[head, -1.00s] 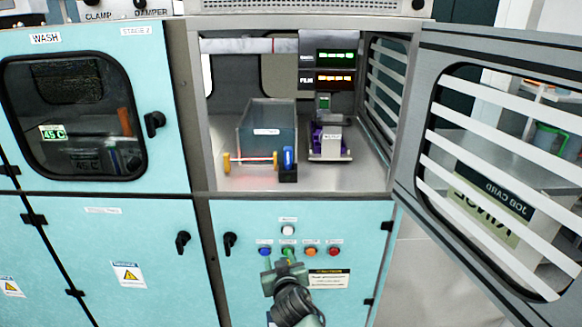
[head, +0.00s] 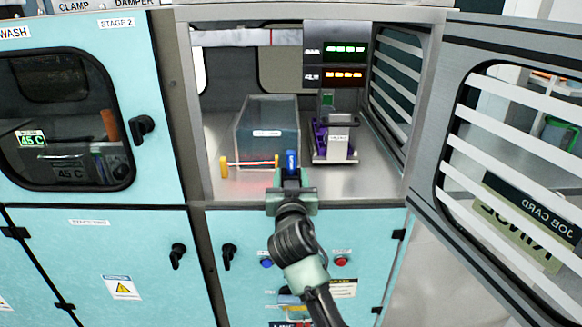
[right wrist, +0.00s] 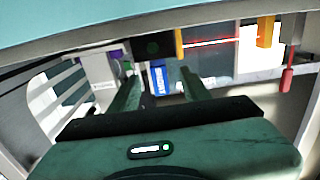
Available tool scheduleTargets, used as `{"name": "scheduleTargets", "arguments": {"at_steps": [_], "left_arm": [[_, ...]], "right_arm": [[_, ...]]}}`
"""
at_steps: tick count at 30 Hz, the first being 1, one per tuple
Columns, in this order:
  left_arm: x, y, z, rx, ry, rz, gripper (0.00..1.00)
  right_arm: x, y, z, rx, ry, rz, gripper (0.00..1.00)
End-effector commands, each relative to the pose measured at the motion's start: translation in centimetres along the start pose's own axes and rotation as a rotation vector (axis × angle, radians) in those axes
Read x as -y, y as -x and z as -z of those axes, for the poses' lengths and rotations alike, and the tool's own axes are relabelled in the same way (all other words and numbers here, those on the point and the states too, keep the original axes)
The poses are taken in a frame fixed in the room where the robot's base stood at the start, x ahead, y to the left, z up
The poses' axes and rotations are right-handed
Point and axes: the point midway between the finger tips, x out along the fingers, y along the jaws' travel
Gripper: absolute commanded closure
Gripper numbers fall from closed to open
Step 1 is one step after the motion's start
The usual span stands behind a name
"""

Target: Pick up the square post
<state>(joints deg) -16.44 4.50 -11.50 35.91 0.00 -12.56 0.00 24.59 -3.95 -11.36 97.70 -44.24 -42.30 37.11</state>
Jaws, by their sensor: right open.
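A small blue upright post (head: 291,160) with a pale label stands near the front of the open chamber; I take it as the square post. In the right wrist view the blue post (right wrist: 158,82) shows between the two fingers. My right gripper (head: 291,183) is open at the chamber's front edge, right before the post and hiding its lower part. In the right wrist view its fingers (right wrist: 158,72) are spread either side of the post, with no contact that I can make out. My left gripper is not in view.
The slatted door (head: 510,150) hangs open at the right. The steel floor (head: 375,180) is bare at front right.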

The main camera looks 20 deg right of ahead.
Motion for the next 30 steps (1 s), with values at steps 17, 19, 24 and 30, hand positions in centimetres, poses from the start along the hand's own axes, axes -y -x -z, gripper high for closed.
{"name": "scheduleTargets", "arguments": {"at_steps": [17, 19, 24, 30], "left_arm": [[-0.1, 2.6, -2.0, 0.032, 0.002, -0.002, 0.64], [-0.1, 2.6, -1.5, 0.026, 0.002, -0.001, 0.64], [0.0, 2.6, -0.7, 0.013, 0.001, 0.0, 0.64], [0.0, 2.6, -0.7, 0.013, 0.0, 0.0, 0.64]], "right_arm": [[-0.2, -6.2, 0.0, 0.002, 0.003, -0.001, 0.53], [-0.2, -6.6, 0.0, 0.001, 0.002, 0.0, 0.53], [-0.2, -6.7, -0.2, 0.001, 0.001, 0.0, 0.53], [-0.2, -6.7, -0.2, 0.001, 0.001, 0.0, 0.83]]}}
